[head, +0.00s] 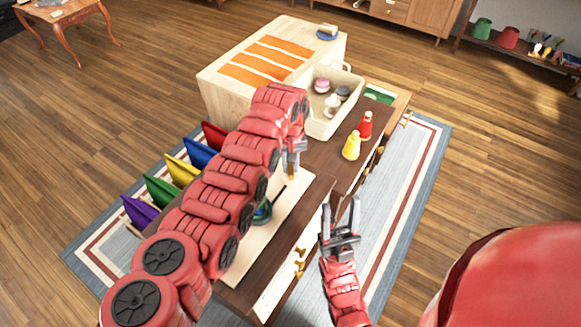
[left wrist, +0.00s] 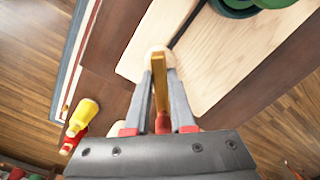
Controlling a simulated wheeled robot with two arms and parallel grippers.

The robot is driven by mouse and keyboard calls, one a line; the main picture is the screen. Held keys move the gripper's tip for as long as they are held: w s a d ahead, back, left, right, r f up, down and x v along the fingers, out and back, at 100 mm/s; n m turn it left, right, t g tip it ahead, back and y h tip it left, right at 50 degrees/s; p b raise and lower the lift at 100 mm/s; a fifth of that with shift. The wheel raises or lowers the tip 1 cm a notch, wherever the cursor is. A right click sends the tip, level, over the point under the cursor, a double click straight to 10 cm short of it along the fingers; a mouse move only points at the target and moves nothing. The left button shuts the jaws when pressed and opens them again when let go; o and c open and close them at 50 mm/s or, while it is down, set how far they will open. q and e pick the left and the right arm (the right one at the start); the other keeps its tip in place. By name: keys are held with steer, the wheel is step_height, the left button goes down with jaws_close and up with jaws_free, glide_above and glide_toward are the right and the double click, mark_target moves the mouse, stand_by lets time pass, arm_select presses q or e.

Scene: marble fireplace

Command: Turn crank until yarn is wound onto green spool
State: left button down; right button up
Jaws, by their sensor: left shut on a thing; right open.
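In the left wrist view my left gripper (left wrist: 160,95) is shut on the gold upright handle of the crank (left wrist: 158,72), with a pale round knob at its base. A dark rod (left wrist: 187,24) runs from there toward a green spool (left wrist: 278,4), cut off by the frame edge. In the head view the left gripper (head: 293,160) is over the light wooden board (head: 243,255), and the spool (head: 262,212) is partly hidden behind my left arm. No yarn can be made out. My right gripper (head: 340,208) is open and empty, right of the cabinet's front edge.
Yellow (head: 352,146) and red (head: 366,125) bottle-like things stand right of the left gripper. A cream bin (head: 343,115) holds small items. A pale wooden block (head: 222,88) with orange strips is behind. Coloured upright pieces (head: 161,191) line the left. The rug side is clear.

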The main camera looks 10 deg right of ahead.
mark_target(290, 167)
arm_select(q)
steer(key=shift+w+m+b, duration=0.1)
steer(key=shift+m+b, duration=0.6)
steer(key=shift+m, duration=1)
steer(key=shift+r, duration=0.1)
steer(key=c, duration=0.8)
jaws_free()
steer(key=shift+o, duration=0.2)
step_height(290, 167, up, 17)
steer(key=b, duration=0.2)
steer(key=shift+r, duration=0.15)
